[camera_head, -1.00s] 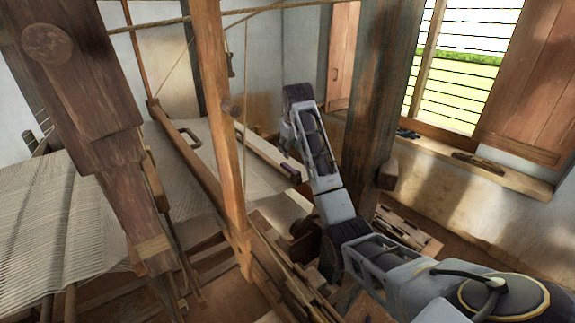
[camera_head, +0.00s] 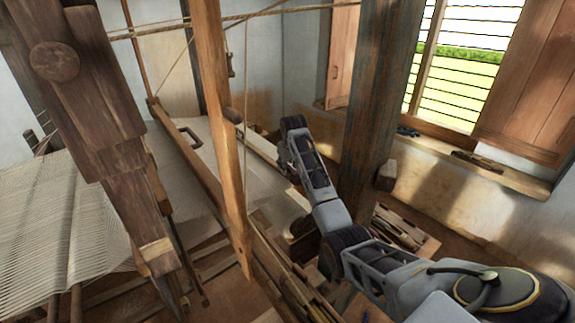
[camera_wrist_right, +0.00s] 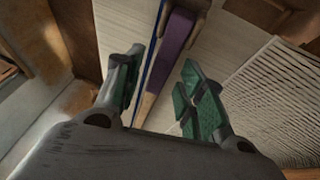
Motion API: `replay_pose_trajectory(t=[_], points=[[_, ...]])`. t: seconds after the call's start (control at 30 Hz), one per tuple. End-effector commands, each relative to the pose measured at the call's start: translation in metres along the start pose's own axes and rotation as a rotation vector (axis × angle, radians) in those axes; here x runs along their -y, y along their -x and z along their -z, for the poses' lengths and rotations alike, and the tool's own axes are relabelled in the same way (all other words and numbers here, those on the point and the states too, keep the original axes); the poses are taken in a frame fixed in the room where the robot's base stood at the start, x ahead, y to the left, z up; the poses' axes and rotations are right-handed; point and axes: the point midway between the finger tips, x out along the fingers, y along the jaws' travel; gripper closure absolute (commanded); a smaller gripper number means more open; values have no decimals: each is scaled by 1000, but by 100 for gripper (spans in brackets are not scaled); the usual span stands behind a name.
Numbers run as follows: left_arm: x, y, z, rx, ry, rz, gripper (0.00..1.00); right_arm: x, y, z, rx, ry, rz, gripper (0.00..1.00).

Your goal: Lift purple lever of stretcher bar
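The stretcher bar (camera_head: 258,147) lies across the pale cloth of the loom in the head view. Its purple lever (camera_wrist_right: 175,36) shows in the right wrist view as a purple strip along the bar, beside a dark blue edge. My right gripper (camera_wrist_right: 163,62) is open, with its two green-padded fingers on either side of the bar and lever. Whether the pads touch the lever cannot be told. In the head view my right gripper (camera_head: 287,163) is over the near end of the bar and covers the lever there. My left gripper is not in view.
An upright wooden loom post (camera_head: 222,120) stands left of my right arm, and a thick dark pillar (camera_head: 375,110) stands close on its right. White warp threads (camera_head: 60,220) stretch at the left.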

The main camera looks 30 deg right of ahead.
Motion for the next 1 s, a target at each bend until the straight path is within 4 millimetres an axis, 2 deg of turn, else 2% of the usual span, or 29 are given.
replay_pose_trajectory(t=[0.37,0.67,1.0], points=[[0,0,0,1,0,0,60,0,-3,0,0,0,0,61],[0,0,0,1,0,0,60,0,-3,0,0,0,0,99],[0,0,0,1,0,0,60,0,-3,0,-1,0,0,100]])
